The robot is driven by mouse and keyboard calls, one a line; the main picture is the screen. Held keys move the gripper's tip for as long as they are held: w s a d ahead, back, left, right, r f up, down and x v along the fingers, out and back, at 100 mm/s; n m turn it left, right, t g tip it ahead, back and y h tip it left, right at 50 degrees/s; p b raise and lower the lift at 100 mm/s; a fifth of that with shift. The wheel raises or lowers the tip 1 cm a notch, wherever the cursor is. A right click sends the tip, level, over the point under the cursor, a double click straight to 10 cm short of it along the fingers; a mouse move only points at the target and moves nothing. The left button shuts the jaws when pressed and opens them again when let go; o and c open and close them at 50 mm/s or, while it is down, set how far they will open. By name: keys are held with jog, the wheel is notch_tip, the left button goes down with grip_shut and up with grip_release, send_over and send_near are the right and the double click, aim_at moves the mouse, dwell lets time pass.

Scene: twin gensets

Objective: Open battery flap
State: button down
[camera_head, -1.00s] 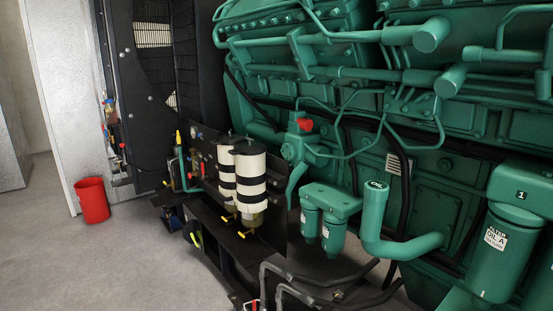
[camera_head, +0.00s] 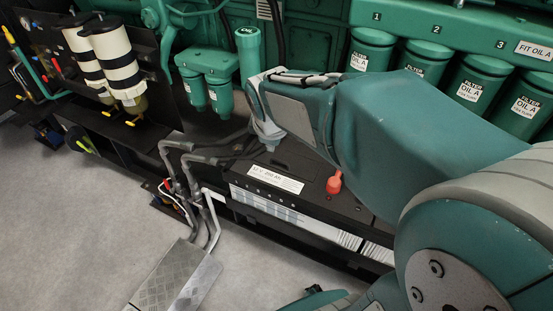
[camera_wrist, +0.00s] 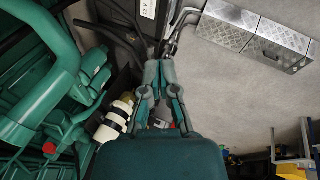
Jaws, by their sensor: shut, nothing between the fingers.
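The black battery (camera_head: 290,205) sits low in front of the green engine in the head view, with a white label on its top and a red cap (camera_head: 334,183). A dark, flat top panel (camera_head: 297,163) shows behind the label; I cannot tell whether it is the flap. In the wrist view, part of the battery's label (camera_wrist: 148,9) shows at the top edge. My gripper (camera_wrist: 161,64) is shut and empty there, with its fingertips near dark cables and grey pipes below the label. In the head view my arm reaches over the battery and hides part of it.
Grey pipes (camera_head: 190,180) rise left of the battery. A metal tread step (camera_head: 175,275) stands on the floor and also shows in the wrist view (camera_wrist: 255,38). Green oil filters (camera_head: 425,63) hang behind my arm. The floor at left is clear.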

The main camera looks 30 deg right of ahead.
jog(key=w+d+f+n+g, duration=0.1)
jog(key=w+d+f+n, duration=0.3)
jog(key=w+f+n, duration=0.4)
jog(key=n+h, duration=0.1)
jog(key=n, duration=0.6)
send_near(282, 170)
jog(key=shift+g, duration=0.4)
jog(key=x, duration=0.7)
jog(key=shift+w+d+f, duration=0.1)
jog(key=shift+w+d, duration=0.1)
jog(key=shift+w, duration=0.2)
jog(key=shift+a, duration=0.15)
